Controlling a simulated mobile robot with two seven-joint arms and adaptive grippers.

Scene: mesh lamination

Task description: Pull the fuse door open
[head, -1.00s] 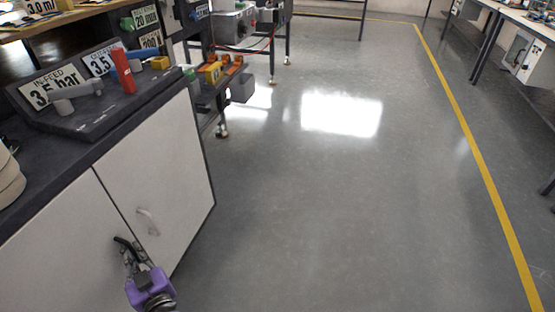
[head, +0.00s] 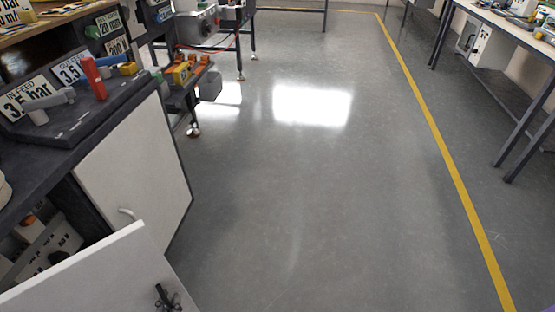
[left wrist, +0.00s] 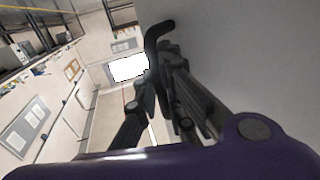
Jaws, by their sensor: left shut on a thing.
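The fuse door (head: 90,272), a pale cabinet door, stands swung open at the lower left of the head view, with its top edge running across the front. My left gripper (head: 168,300) is at the door's outer face near the bottom edge of the head view, mostly cut off. It is shut on the door's black handle (left wrist: 158,40), whose hooked end sticks out past the fingers (left wrist: 168,78) in the left wrist view. The door's grey face (left wrist: 255,50) fills the right of that view. My right gripper is not in view.
Inside the cabinet a grey panel (head: 40,250) with dark round parts shows. A dark worktop (head: 80,135) lies above. The floor (head: 300,210) to the right is clear.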

